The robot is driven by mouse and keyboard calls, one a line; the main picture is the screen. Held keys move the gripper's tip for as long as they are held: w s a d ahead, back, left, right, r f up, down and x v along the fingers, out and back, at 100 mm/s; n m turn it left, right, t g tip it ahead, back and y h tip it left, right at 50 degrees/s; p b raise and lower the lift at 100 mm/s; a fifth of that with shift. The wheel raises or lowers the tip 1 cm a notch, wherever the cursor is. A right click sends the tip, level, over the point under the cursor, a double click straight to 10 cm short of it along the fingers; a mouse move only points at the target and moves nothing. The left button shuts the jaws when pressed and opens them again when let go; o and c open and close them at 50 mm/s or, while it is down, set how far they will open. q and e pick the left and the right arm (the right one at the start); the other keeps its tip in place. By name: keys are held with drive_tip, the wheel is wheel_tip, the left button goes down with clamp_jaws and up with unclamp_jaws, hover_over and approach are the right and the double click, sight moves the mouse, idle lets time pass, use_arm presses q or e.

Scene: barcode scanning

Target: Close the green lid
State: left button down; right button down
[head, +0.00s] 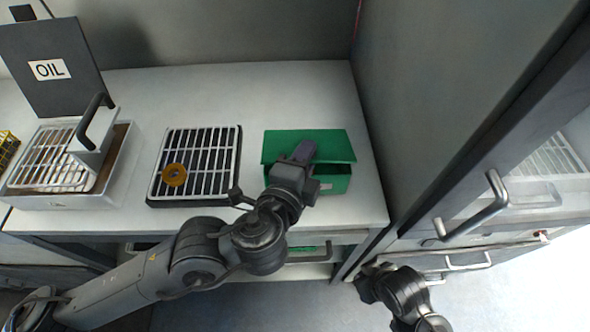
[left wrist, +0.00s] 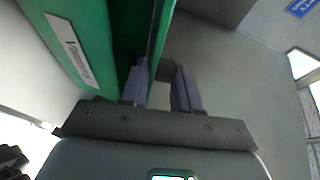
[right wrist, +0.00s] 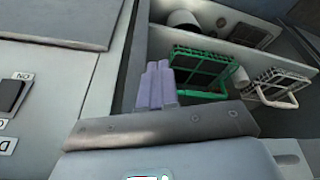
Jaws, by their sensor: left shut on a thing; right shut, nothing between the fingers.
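The green lid (head: 335,147) lies over the green box (head: 335,185) on the counter, with a dark gap between lid and box front, so it stands slightly raised. My left gripper (head: 304,151) is at the lid's front edge. In the left wrist view its fingers (left wrist: 162,92) are on either side of the lid's edge (left wrist: 160,40), shut on it. The box wall (left wrist: 85,40) with a white label shows to the left there. My right gripper (right wrist: 158,85) is shut and empty. In the head view the right arm is low, in front of the counter.
A black tray with a white grate (head: 215,150) and a round amber thing (head: 174,175) is left of the box. Further left stands a fryer (head: 115,180) with an "OIL" panel (head: 55,75). A cabinet with a handle (head: 480,208) closes off the right side.

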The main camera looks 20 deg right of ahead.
use_arm(q)
drive_tip(key=shift+s+f+m+t+h+b, duration=0.2)
drive_tip(key=shift+f+b, duration=0.25)
drive_tip(key=shift+b, duration=0.9)
drive_tip(key=shift+s+f+m+t+h+b, duration=0.1)
drive_tip(key=shift+f+t+b, duration=0.25)
drive_tip(key=shift+b, duration=1.05)
drive_tip(key=shift+s+f+m+t+h+b, duration=0.15)
drive_tip(key=shift+f+b, duration=0.4)
drive_tip(key=shift+b, duration=0.8)
drive_tip(key=shift+r+b, duration=0.1)
drive_tip(key=shift+b, duration=0.5)
drive_tip(key=shift+w, duration=0.1)
drive_tip(key=c, duration=1)
unclamp_jaws()
drive_tip(key=shift+o, duration=0.2)
